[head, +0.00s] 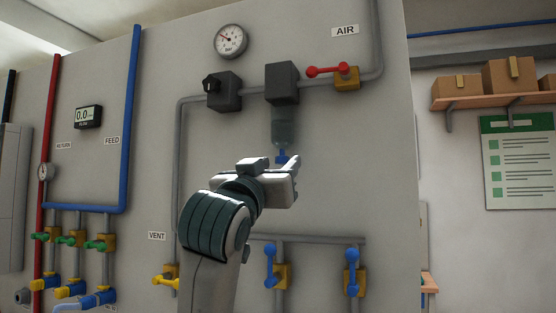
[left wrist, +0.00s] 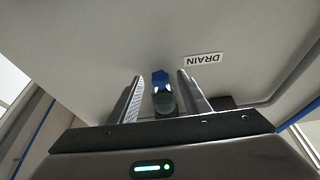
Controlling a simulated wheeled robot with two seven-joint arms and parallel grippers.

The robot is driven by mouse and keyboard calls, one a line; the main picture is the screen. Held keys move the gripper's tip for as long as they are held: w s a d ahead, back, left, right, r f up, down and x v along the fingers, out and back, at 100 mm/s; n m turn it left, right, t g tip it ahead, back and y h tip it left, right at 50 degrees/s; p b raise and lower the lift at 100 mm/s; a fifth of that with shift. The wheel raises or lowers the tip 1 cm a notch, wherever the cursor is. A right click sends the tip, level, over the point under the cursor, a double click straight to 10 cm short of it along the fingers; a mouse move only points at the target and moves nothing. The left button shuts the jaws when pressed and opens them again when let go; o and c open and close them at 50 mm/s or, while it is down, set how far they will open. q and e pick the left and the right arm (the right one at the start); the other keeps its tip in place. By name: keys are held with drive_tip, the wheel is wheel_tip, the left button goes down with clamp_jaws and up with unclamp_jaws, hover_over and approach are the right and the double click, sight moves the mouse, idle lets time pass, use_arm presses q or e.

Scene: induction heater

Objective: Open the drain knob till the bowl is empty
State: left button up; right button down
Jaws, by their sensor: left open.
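The blue drain knob (head: 282,157) sits under the translucent bowl (head: 284,128), which hangs from a dark filter block (head: 281,83) on the air pipe. How much liquid is in the bowl I cannot tell. My left gripper (head: 292,172) is at the knob from below and in front, hiding part of it. In the left wrist view, the left gripper (left wrist: 160,82) is open, with one finger on each side of the knob (left wrist: 160,77) and a gap at both sides. The bowl (left wrist: 164,102) shows behind it. My right gripper is out of view.
An upside-down DRAIN label (left wrist: 202,60) is beside the knob in the wrist view. A red-handled valve (head: 328,71) is right of the filter block, and a dark regulator (head: 223,91) is left. Blue-handled valves (head: 270,265) stand below. The panel left of the bowl is bare.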

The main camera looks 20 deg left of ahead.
use_arm(q)
drive_tip(key=shift+w+r, duration=0.1)
drive_tip(key=shift+w, duration=0.15)
drive_tip(key=shift+c, duration=0.3)
drive_tip(key=c, duration=1)
